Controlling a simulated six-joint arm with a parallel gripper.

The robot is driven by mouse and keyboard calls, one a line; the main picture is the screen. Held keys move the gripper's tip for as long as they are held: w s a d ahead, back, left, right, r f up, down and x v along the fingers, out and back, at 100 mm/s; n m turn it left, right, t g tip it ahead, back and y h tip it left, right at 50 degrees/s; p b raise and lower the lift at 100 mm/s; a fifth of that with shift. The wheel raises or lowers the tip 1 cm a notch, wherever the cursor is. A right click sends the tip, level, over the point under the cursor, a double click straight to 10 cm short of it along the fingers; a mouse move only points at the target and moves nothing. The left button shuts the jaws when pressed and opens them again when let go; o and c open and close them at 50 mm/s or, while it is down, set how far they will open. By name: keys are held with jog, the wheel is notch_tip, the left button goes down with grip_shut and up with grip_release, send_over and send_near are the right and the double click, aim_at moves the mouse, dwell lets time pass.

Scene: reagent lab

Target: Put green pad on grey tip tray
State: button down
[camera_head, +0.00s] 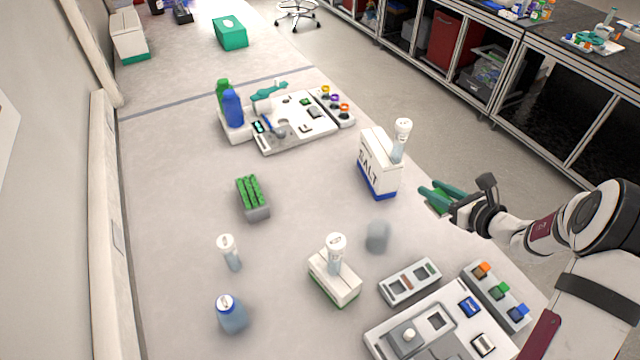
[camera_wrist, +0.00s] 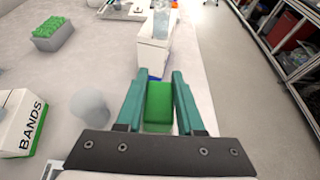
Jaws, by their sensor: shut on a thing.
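My gripper (camera_head: 436,196) is at the right, raised in the air beyond the bench edge and to the right of the white SALT box. In the wrist view, my gripper (camera_wrist: 158,78) has its two teal fingers on either side of a green pad (camera_wrist: 159,101), shut on it. The pad shows only in part in the head view. A grey tip tray (camera_head: 257,214) with rows of green tips on top stands on the bench left of centre, well away from the gripper. It also shows at upper left in the wrist view (camera_wrist: 57,42).
The SALT box (camera_head: 376,165) with a clear tube stands between gripper and tray. White instrument stations stand behind and at front right. Bench around the tray is clear.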

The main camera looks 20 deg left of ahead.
jog(key=a+r+n+g+y, duration=0.2)
jog(key=a+n, duration=0.1)
jog(key=a, duration=1.3)
jog(key=n+g+y, duration=0.1)
jog(key=n+g, duration=0.1)
jog(key=g, duration=0.1)
send_over(249, 197)
jog(key=f, duration=0.4)
jog(key=shift+w+d+f, duration=0.1)
jog(key=shift+d+f, duration=0.15)
jog(key=shift+f, duration=0.05)
jog(key=f, duration=0.4)
jog(key=shift+a, duration=0.3)
jog(key=shift+f, duration=0.2)
jog(key=c, duration=0.5)
grip_release()
jog(key=shift+f, duration=0.1)
